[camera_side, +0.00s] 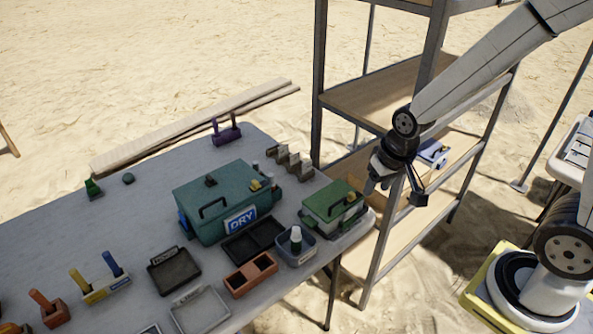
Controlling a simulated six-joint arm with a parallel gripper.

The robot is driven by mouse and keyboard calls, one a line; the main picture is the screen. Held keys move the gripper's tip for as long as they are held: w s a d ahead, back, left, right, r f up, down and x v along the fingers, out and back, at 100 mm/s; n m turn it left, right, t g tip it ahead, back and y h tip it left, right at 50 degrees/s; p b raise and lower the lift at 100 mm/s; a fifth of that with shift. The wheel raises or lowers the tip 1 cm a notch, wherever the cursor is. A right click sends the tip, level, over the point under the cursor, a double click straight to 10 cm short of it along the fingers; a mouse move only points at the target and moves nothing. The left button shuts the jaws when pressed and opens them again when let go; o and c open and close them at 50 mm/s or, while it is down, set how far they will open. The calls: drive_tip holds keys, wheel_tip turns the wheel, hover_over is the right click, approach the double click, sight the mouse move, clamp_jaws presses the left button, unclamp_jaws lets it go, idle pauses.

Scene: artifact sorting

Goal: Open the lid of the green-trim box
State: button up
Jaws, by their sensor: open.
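The green-trim box (331,214) is a small pale box with a green lid (329,197) at the right end of the grey table. The lid lies closed on it and has a dark handle on top. My gripper (393,199) is open and empty, just right of the box and a little above the table edge. A gap to the box seems small, but I cannot tell whether a finger touches it.
A large teal box marked DRY (225,205) stands left of the green-trim box. A metal shelf rack (375,100) stands close behind my gripper.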

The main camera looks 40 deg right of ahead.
drive_tip(key=s+n, duration=0.3)
drive_tip(key=shift+s+a+r, duration=0.2)
drive_tip(key=shift+s+a, duration=0.05)
drive_tip(key=shift+a, duration=0.1)
clamp_jaws()
drive_tip(key=w+d+f+m, duration=0.2)
drive_tip(key=w+f+m, duration=0.1)
drive_tip(key=m, duration=0.9)
drive_tip(key=w+d+f+m, duration=0.2)
drive_tip(key=w+f+m, duration=0.2)
drive_tip(key=m, duration=0.8)
drive_tip(key=w+d+f+m+t, duration=0.1)
drive_tip(key=w+d+f+m, duration=0.2)
drive_tip(key=m, duration=0.9)
drive_tip(key=w, duration=0.3)
drive_tip(key=shift+f, duration=0.2)
